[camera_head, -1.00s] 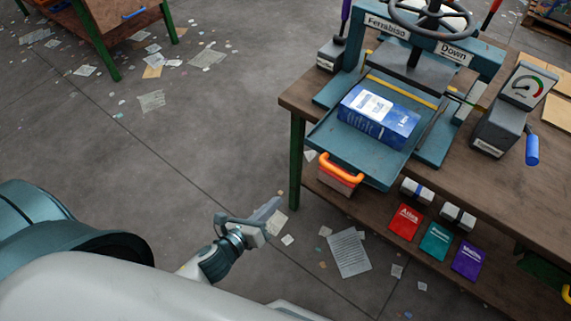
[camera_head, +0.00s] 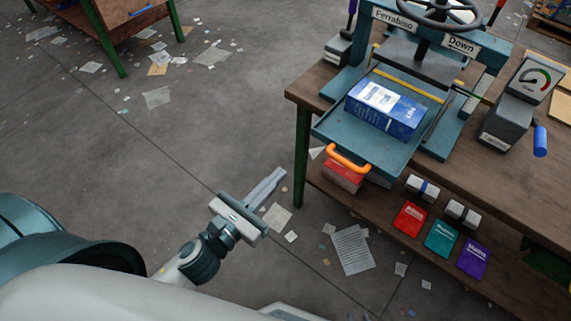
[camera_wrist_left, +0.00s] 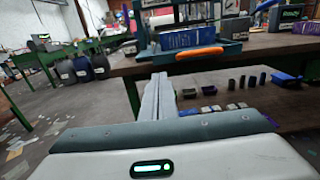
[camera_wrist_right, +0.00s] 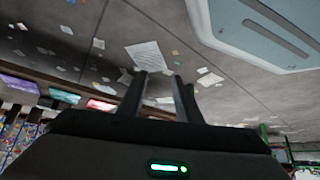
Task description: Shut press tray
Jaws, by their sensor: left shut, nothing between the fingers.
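The teal press tray (camera_head: 362,141) is pulled out from the press (camera_head: 415,65) on the bench. A blue box (camera_head: 385,108) lies on it. The tray's orange handle (camera_head: 349,158) is at its front edge and also shows in the left wrist view (camera_wrist_left: 199,53). My left gripper (camera_head: 281,173) is shut and empty, over the floor to the left of the handle and apart from it. In the left wrist view its closed fingers (camera_wrist_left: 160,78) point toward the bench. My right gripper (camera_wrist_right: 161,76) is open and empty in the right wrist view, with floor and paper beyond; the head view does not show it.
The wooden bench (camera_head: 482,130) has a gauge box (camera_head: 520,95) with a blue handle to the right of the press. A lower shelf holds red, teal and purple packets (camera_head: 441,239). A green bench leg (camera_head: 302,155) stands near my left gripper. Papers litter the floor.

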